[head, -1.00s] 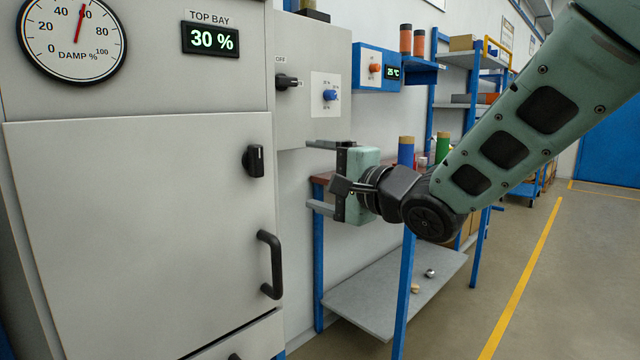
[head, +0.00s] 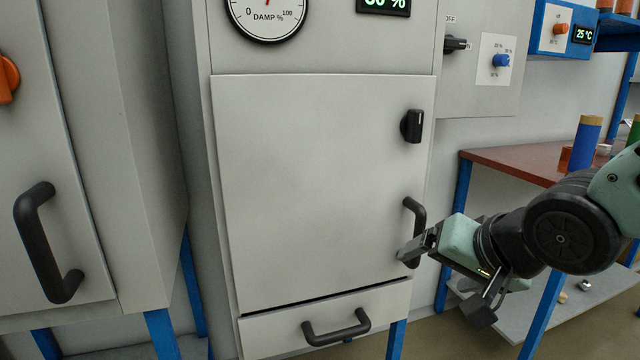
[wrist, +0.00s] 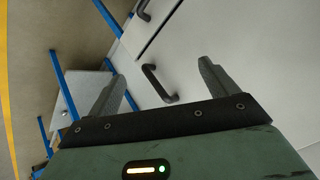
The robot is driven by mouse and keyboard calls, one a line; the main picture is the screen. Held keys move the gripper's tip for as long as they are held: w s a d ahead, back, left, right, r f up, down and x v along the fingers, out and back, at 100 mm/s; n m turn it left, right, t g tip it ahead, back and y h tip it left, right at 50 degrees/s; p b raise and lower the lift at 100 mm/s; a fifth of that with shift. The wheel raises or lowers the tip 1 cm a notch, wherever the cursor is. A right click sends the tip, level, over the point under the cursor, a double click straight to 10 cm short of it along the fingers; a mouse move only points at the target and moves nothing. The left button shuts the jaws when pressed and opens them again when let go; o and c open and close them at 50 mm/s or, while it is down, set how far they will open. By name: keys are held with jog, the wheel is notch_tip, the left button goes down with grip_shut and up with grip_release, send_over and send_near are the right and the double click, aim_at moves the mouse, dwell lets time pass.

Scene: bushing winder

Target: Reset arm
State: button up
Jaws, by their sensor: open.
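My gripper (head: 413,250) is at the right of the head view, in front of the lower right part of the grey cabinet door (head: 320,180). It overlaps the black vertical door handle (head: 416,215) in that view; I cannot tell whether they touch. In the wrist view my gripper (wrist: 158,88) has its fingers wide apart with nothing held. A black handle (wrist: 158,85) shows between and beyond the fingers there. The door is closed, with a black knob (head: 412,126) at its upper right.
A drawer (head: 330,320) with a black handle sits below the door. Another cabinet with an orange knob (head: 8,78) stands at the left. A red-brown bench (head: 510,162) with a blue cylinder (head: 585,143) is at the right. A control panel (head: 480,60) is behind my arm.

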jog(key=s+a+f+n+g+h, duration=0.1)
jog(key=s+f+n+g, duration=0.1)
jog(key=s+n+g, duration=0.3)
jog(key=s+a+f+n+g+h, duration=0.1)
jog(key=s+f+n, duration=0.15)
jog(key=s, duration=0.55)
jog(key=s+a+f+n+g, duration=0.2)
jog(key=s+n+g, duration=0.1)
jog(key=s+n, duration=0.25)
notch_tip(320, 180, up, 17)
jog(key=m+p, duration=0.1)
jog(key=p, duration=1.6)
jog(key=shift+w+d+r+t, duration=0.15)
jog(key=shift+d+t, duration=0.15)
